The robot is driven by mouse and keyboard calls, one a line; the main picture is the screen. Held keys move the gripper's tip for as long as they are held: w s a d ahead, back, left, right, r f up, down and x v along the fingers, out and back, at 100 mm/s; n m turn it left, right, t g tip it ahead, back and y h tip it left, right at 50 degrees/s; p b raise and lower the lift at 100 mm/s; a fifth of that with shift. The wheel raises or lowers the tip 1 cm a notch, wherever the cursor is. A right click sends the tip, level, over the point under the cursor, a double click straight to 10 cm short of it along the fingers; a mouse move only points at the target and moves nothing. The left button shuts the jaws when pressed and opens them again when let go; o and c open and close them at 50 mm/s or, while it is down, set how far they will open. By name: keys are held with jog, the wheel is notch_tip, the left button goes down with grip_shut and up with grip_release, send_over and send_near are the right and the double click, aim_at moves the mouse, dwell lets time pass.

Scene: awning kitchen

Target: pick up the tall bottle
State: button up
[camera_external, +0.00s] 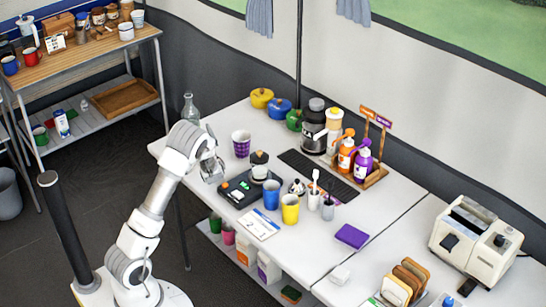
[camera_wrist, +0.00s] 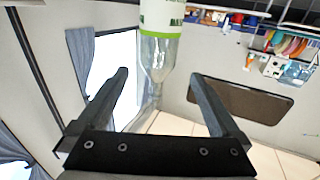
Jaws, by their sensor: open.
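A clear tall bottle (camera_external: 190,106) shows in the external view near the table's far left edge, with its lower part hidden behind my arm. In the wrist view a clear bottle (camera_wrist: 160,52) with a white and green label appears at top centre, its narrower end pointing down in the picture. It lies beyond the gap between my fingertips, and I cannot tell how far off. My gripper (camera_external: 212,170) is over the left part of the table, and its two dark fingers (camera_wrist: 158,82) are apart with nothing between them.
A purple-white cup (camera_external: 241,144) stands right of my gripper. Coloured pots (camera_external: 279,107) line the back. A shelf unit (camera_external: 85,55) stands at far left.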

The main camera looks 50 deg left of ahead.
aim_at(192, 121)
jog(key=b+x, duration=0.1)
jog(key=x, duration=0.7)
jog(key=shift+f, duration=0.1)
jog(key=b+x, duration=0.1)
jog(key=x, duration=0.1)
jog(key=f+b+x, duration=0.1)
jog(key=x, duration=0.1)
jog(key=shift+w+a, duration=0.25)
jog(key=shift+w+a+r, duration=0.1)
jog(key=shift+w+a, duration=0.05)
jog(key=shift+a, duration=0.2)
jog(key=c, duration=1.4)
jog(key=shift+r, duration=0.2)
jog(key=shift+c, duration=0.2)
